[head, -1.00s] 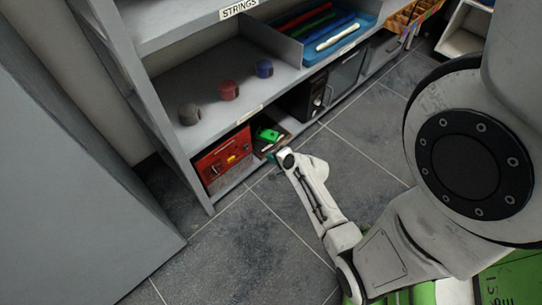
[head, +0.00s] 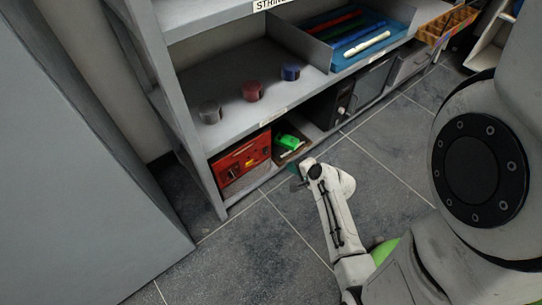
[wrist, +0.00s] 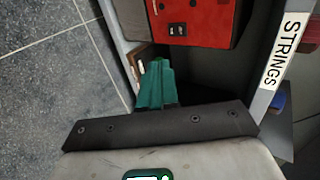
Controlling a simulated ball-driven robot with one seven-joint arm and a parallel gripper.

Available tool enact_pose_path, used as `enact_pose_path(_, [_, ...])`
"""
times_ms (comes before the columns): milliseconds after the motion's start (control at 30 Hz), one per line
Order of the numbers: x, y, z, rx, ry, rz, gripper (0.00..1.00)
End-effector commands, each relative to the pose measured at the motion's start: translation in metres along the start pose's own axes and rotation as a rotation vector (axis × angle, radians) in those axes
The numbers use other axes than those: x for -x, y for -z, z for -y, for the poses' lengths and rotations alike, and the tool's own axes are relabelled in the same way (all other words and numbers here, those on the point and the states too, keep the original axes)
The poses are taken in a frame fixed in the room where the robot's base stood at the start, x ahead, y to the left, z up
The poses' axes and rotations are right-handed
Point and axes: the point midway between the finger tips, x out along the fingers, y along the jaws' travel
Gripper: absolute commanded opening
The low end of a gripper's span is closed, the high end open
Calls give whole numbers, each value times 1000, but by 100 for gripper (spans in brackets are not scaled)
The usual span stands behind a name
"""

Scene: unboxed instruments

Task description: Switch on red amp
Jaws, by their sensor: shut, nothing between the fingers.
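The red amp (head: 240,162) stands on the lowest shelf at its left end, with a grey lower front. In the wrist view the red amp (wrist: 208,22) is at the top, and a small black switch (wrist: 178,29) with pale marks shows on its red panel. My gripper (head: 296,182) is in front of the shelf, right of the amp, and partly hidden by my wrist in the head view. In the wrist view my gripper (wrist: 157,68) has green fingers shut together with nothing held. They point towards the amp's side of the shelf and appear apart from the amp.
A tray (head: 284,158) with a green item (head: 287,141) sits right of the amp. A black box (head: 335,104) stands further right. The shelf above (head: 225,90) overhangs the amp and holds three small round pots. A grey cabinet (head: 80,190) stands left. The floor in front is clear.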

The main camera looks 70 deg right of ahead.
Motion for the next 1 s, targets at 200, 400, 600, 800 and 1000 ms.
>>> enact_pose_path(200, [-11,0,-1,-1,0,0,0])
enact_pose_path(400, [-45,1,-3,0,0,0,0])
enact_pose_path(600, [-85,1,-3,1,1,0,0])
enact_pose_path(800, [-116,1,6,2,1,-1,0])
enact_pose_path(1000, [-132,1,16,-1,0,-2,0])
